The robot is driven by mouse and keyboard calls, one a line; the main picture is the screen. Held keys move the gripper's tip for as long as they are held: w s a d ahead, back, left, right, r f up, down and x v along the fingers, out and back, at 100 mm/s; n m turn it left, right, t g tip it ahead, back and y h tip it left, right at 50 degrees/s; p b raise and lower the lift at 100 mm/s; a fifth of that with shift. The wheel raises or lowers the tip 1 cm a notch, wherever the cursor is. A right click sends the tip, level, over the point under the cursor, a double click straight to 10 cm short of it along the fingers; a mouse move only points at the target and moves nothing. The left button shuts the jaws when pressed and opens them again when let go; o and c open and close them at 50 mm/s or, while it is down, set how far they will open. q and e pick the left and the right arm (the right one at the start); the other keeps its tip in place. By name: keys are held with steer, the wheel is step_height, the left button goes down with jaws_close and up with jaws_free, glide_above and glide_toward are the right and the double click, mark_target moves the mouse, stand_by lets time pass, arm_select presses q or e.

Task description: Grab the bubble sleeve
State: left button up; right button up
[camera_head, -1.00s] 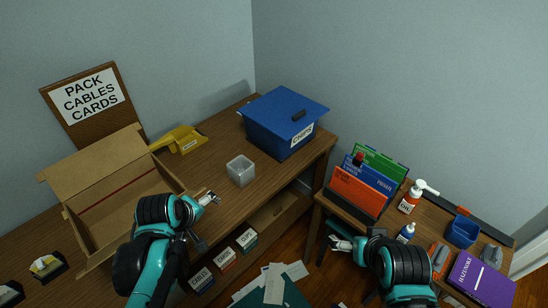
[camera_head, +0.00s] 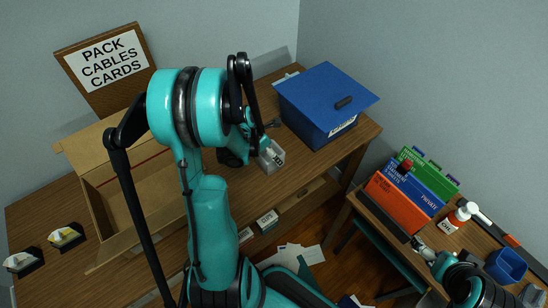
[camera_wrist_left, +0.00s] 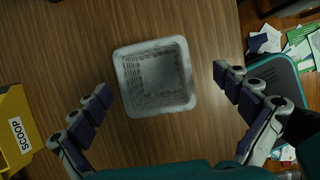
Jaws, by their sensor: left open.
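A pale, see-through, open-topped square holder (camera_wrist_left: 155,77) with patterned walls stands on the wooden table; I cannot tell whether it is the bubble sleeve. In the head view the holder (camera_head: 271,157) is partly hidden by my left arm. My left gripper (camera_wrist_left: 160,95) is open above it, its fingers apart on either side in the wrist view. They do not appear to touch it. In the head view my left gripper (camera_head: 264,143) is mostly covered by the arm. My right gripper (camera_head: 424,250) is at the right desk; its finger opening is unclear.
An open cardboard carton (camera_head: 105,205) stands at left. Colored folders (camera_head: 410,195) and a bottle (camera_head: 455,217) crowd the right desk. Papers lie on the floor.

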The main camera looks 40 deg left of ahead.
arm_select(q)
steer(key=b+x, duration=0.1)
steer(key=x, duration=0.2)
steer(key=b+x, duration=0.1)
steer(key=x, duration=0.1)
steer(key=shift+w+a+f+b, duration=0.2)
steer(key=shift+a+f+b, duration=0.05)
steer(key=shift+a+b, duration=0.1)
steer(key=shift+d+r, duration=0.1)
steer(key=shift+c, duration=1.3)
steer(key=c, duration=1)
